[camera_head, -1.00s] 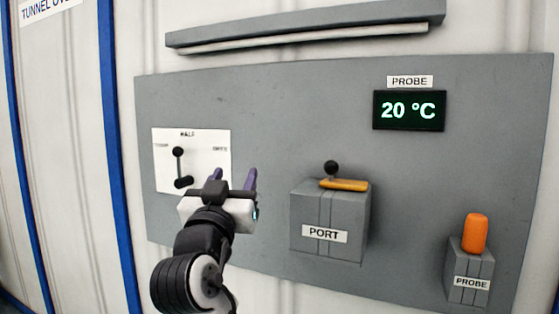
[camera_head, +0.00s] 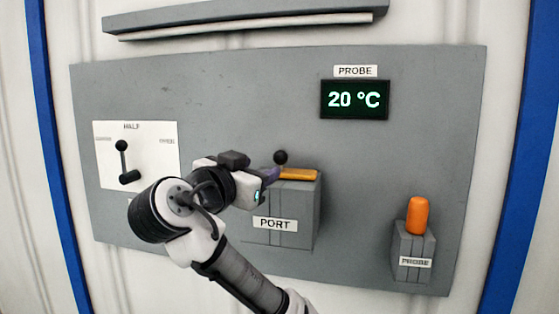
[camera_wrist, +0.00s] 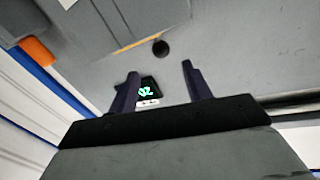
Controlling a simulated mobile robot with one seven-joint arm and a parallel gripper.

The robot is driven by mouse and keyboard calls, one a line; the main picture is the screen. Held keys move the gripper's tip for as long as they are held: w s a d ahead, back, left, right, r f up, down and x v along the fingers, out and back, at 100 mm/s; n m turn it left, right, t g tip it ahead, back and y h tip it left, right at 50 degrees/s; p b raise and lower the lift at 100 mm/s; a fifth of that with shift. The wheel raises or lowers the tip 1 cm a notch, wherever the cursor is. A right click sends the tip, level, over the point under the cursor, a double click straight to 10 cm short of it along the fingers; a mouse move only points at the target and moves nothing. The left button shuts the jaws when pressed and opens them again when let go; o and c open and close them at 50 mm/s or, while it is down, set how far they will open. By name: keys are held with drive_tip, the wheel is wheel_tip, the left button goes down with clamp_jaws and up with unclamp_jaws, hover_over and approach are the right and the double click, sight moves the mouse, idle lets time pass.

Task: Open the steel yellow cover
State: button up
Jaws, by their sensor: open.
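The yellow cover (camera_head: 298,174) lies flat on top of the grey PORT box (camera_head: 310,215), with a black ball knob (camera_head: 280,157) rising at its left end. A thin yellow edge of the cover (camera_wrist: 133,44) shows in the wrist view, beside the dark knob (camera_wrist: 160,47). My gripper (camera_head: 273,174) is at the upper left of the box, close to the knob, and partly hides the box's left side. In the wrist view my gripper's (camera_wrist: 158,70) two purple fingers are apart with nothing held, and the knob appears just beyond the gap between their tips.
A lever (camera_head: 124,160) on a white plate is at the left of the grey panel (camera_head: 240,100). An orange probe handle (camera_head: 417,215) stands in a holder at the right. The display (camera_head: 355,99) reads 20 °C. A ledge (camera_head: 240,18) juts out above.

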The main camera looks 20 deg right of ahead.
sight(277, 160)
drive_tip(key=p+x, duration=0.3)
drive_tip(key=x, duration=0.8)
clamp_jaws()
